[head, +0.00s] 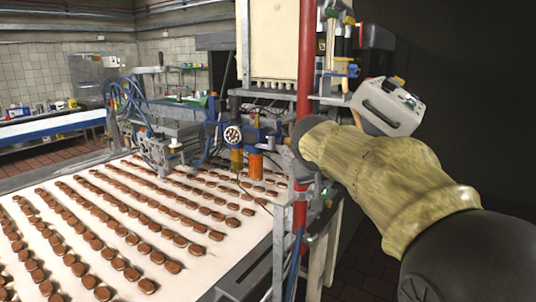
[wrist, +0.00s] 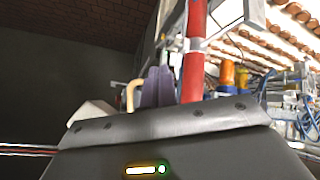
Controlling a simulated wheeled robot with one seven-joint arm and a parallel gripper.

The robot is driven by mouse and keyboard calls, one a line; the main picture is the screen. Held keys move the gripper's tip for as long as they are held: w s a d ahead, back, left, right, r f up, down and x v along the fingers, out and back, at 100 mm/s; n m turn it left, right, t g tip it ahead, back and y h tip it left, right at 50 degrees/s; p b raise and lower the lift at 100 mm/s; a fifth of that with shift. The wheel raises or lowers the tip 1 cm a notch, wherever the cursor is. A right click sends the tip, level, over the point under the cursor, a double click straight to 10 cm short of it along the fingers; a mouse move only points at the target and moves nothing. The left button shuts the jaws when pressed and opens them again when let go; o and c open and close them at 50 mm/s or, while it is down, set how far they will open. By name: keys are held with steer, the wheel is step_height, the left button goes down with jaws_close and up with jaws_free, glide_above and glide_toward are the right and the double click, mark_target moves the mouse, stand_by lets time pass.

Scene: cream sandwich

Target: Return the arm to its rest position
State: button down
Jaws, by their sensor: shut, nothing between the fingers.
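My arm reaches in from the lower right of the head view, with a tan sleeve, and bends close to the red upright pole. My gripper (wrist: 155,87) shows in the wrist view as two dark purple-grey fingertips close together behind a dark housing. It is shut and holds nothing. In the head view its fingers are hard to make out against the machine parts. In the wrist view the red pole (wrist: 194,58) stands just right of the fingertips; whether they touch cannot be told.
In the head view the red pole (head: 304,65) and the machine frame crowd the arm's left side. A white conveyor (head: 195,268) carries rows of brown sandwich biscuits. A grey-white box (head: 388,106) shows above the sleeve. The dark right side looks clear.

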steer(key=s+d+f+g+y+p, duration=0.2)
steer(key=s+f+g, duration=0.3)
steer(key=s+f, duration=1.8)
step_height(320, 180, down, 3)
steer(key=shift+s+d+r+g+y+p, duration=0.1)
steer(key=shift+s+d+g+y+p, duration=0.15)
steer(key=shift+s+g+y+p, duration=0.25)
steer(key=shift+w, duration=0.15)
